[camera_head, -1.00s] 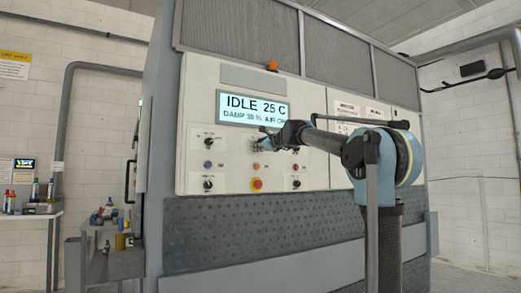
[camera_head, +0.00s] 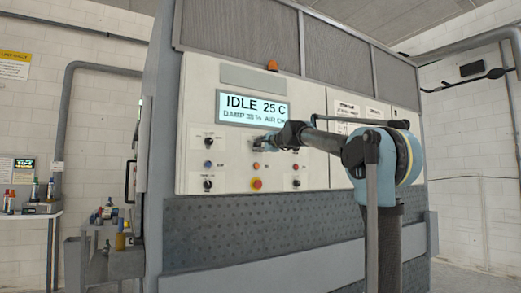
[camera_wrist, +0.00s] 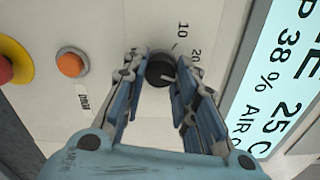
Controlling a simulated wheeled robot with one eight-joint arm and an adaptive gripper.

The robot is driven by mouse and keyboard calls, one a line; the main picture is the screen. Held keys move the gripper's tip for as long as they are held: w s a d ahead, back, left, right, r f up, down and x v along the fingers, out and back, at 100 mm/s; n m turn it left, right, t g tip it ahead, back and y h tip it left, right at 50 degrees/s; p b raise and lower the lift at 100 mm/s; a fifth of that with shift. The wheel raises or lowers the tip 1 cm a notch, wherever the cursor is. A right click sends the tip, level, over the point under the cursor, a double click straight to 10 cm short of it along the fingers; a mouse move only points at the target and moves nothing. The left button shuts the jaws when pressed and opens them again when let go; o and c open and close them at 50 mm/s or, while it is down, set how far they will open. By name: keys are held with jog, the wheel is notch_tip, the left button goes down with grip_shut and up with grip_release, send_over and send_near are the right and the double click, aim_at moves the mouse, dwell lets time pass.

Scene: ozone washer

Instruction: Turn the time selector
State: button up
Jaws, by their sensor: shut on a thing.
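The time selector is a round black knob (camera_wrist: 158,70) on the light panel in the wrist view, with a white pointer mark on its face and the printed numerals 10 and 20 beside it. My gripper (camera_wrist: 158,82) has its two blue fingers on either side of the knob and is shut on it. In the head view, my gripper (camera_head: 266,143) reaches the panel just below the display, and it hides the knob there. The lit display (camera_head: 252,108) reads IDLE 25 C.
An orange button (camera_wrist: 71,64) and a red button (camera_wrist: 12,60) with a yellow ring are beside the knob in the wrist view. Other black knobs (camera_head: 208,143) sit on the panel's left. A small cart (camera_head: 125,263) stands left of the machine.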

jog(key=shift+f+n, duration=0.15)
jog(key=shift+n, duration=3.65)
jog(key=o, duration=1.1)
jog(key=shift+s, duration=0.1)
jog(key=v, duration=1.1)
jog(key=shift+s+d, duration=0.15)
jog(key=shift+d, duration=0.25)
